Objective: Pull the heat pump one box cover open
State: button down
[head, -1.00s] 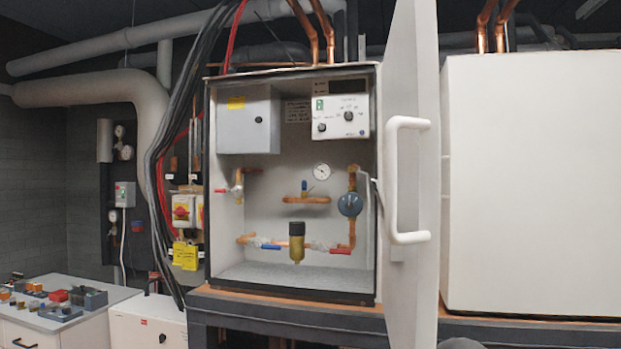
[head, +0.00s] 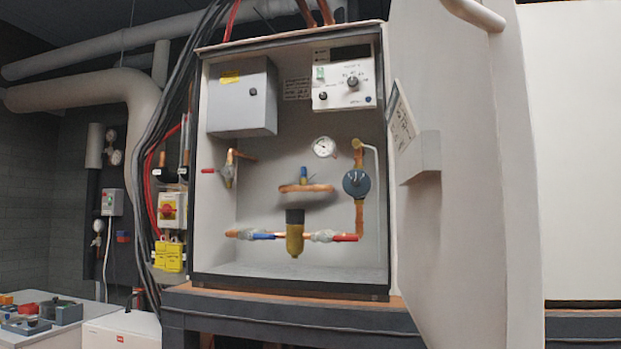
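The heat pump box (head: 290,285) stands with its front open on a dark bench. Its cover (head: 470,170) is a white door hinged at the right side and swung wide open toward me. A white handle (head: 478,12) shows at the door's top, cut off by the frame edge. The inner face of the door carries a label (head: 403,118) and a small grey holder (head: 420,157). Inside the box are a grey box (head: 242,98), a control panel (head: 344,80), a gauge (head: 324,147), copper pipes and valves. My gripper is not in view.
A second large white box (head: 575,150) stands to the right, partly hidden by the open door. Black and red cables and thick pipes (head: 140,90) run at the left. A low table (head: 88,310) with small parts is at the lower left.

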aim_at(237, 89)
jog(key=k, duration=0.5)
jog(key=u, duration=1.15)
jog(key=i, duration=0.6)
